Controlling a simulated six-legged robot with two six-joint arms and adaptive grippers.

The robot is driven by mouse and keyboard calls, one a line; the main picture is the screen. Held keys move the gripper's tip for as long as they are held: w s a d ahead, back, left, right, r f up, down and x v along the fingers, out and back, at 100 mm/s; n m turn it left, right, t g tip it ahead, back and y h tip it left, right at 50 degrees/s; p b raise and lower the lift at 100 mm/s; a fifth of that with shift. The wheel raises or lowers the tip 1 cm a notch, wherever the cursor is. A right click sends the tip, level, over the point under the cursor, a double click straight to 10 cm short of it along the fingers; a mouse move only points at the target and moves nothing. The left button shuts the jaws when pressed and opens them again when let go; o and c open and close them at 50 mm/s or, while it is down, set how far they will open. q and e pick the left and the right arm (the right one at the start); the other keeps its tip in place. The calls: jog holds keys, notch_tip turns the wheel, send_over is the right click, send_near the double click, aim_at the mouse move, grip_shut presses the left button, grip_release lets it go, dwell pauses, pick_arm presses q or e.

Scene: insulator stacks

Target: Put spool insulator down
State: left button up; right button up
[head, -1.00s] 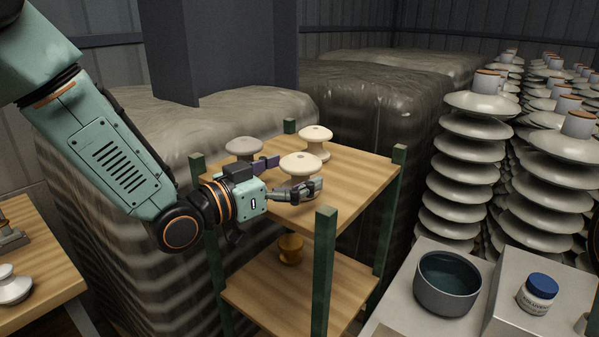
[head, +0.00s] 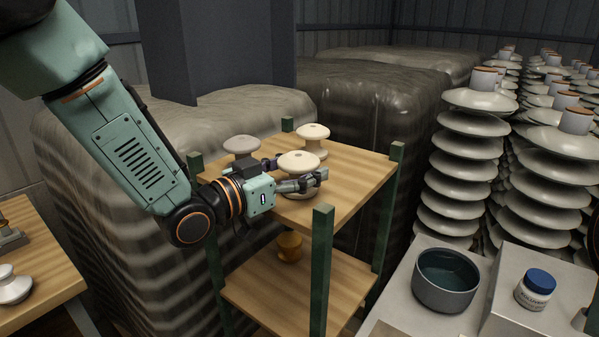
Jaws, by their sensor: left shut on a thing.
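My left gripper (head: 298,176) reaches in from the left over the top shelf of a green-posted wooden rack (head: 350,170). It is shut on a cream spool insulator (head: 299,161), with one finger in front of the spool and the other partly hidden behind it. The spool is upright, and its lower flange shows at or very near the shelf top; I cannot tell whether it touches. A second cream spool (head: 313,137) stands behind it on the same shelf. A greyer spool (head: 242,149) stands at the shelf's left, partly hidden by my gripper. My right gripper is not in view.
The rack's corner posts rise above the shelf, the nearest one (head: 321,220) close to my gripper. A yellow-brown spool (head: 289,246) sits on the lower shelf. A bowl (head: 446,280) and a blue-capped jar (head: 535,289) stand at right. The top shelf's right side is clear.

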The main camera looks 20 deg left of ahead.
pick_arm(q)
jog(key=shift+a, duration=0.3)
jog(key=c, duration=0.4)
jog(key=shift+d, duration=0.25)
jog(key=c, duration=0.4)
